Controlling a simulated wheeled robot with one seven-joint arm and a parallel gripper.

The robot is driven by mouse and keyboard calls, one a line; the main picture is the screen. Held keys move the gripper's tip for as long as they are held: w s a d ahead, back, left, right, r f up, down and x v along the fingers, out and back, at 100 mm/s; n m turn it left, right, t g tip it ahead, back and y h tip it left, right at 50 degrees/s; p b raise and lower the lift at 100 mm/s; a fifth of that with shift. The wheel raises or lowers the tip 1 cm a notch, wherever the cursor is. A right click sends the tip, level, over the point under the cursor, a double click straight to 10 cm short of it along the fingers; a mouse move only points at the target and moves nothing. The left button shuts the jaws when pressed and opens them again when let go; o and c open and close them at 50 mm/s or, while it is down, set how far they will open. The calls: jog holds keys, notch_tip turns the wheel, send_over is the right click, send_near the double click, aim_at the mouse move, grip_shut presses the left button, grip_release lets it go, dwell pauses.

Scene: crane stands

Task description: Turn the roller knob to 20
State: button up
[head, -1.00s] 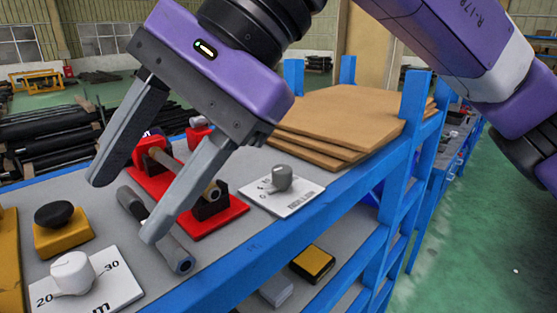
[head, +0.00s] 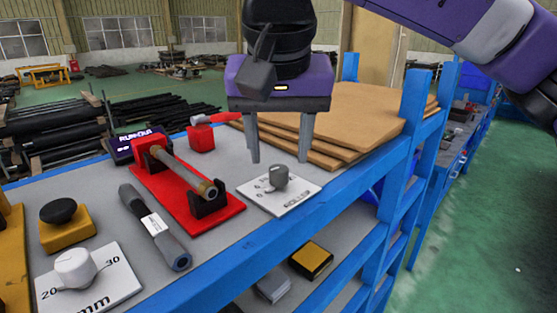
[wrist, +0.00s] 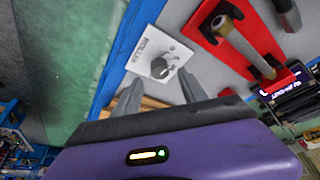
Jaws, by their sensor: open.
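The roller knob (head: 278,178) is a grey dial on a white plate (head: 294,200) marked ROLLER, near the front edge of the bench. The knob also shows in the wrist view (wrist: 160,68), with its plate (wrist: 146,46) around it. The small scale figures are too blurred to read there. My gripper (head: 279,160) is open and empty, pointing down above the plate. Its two fingers stand apart on either side of the knob in the head view. In the wrist view the knob lies beyond the fingertips (wrist: 160,82), and no contact shows.
A white knob (head: 75,266) on a plate marked 20, 30 and mm sits at front left. A red stand (head: 212,216) holding a roller and a loose grey rod (head: 160,235) lie left of the plate. Brown boards (head: 350,125) are stacked behind; a blue post (head: 415,100) rises at right.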

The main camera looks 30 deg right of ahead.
aim_at(279, 169)
jog(key=shift+p+x, duration=0.45)
jog(key=shift+x, duration=1.65)
jog(key=shift+c, duration=0.4)
grip_shut()
